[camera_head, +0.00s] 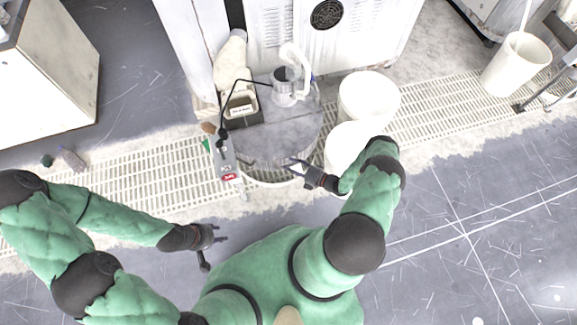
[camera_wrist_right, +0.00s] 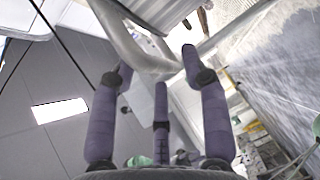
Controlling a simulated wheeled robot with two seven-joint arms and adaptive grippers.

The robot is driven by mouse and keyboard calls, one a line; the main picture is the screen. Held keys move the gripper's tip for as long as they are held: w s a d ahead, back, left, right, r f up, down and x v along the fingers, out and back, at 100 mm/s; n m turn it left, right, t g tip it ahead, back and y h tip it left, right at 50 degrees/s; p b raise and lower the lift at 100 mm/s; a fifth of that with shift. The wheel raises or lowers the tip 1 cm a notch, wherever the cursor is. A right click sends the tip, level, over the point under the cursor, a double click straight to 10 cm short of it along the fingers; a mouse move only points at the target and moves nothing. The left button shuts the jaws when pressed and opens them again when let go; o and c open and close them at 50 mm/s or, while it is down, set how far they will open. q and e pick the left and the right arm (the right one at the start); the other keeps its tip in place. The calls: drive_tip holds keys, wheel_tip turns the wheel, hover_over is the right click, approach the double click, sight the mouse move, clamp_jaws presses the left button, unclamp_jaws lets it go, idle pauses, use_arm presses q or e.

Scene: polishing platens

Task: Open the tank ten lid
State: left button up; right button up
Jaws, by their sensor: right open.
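The tank with its grey round lid (camera_head: 278,138) stands at the centre of the head view, and the lid appears to lie flat and closed. My right gripper (camera_head: 302,168) is at the lid's near right edge. In the right wrist view its fingers (camera_wrist_right: 158,66) are spread open, with a pale bent bar (camera_wrist_right: 133,46) between and just beyond their tips. Whether they touch the bar is unclear. My left gripper (camera_head: 213,247) is low and left of the tank, apart from it, its fingers spread and empty.
A white pump-like device (camera_head: 290,85) and a small box (camera_head: 240,107) are at the tank's back. A control box with a red label (camera_head: 228,175) is at its left. White buckets (camera_head: 368,97) stand close on the right. A white cabinet (camera_head: 340,45) is behind.

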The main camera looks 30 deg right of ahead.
drive_tip(key=shift+x, duration=0.95)
drive_tip(key=shift+c, duration=0.3)
clamp_jaws()
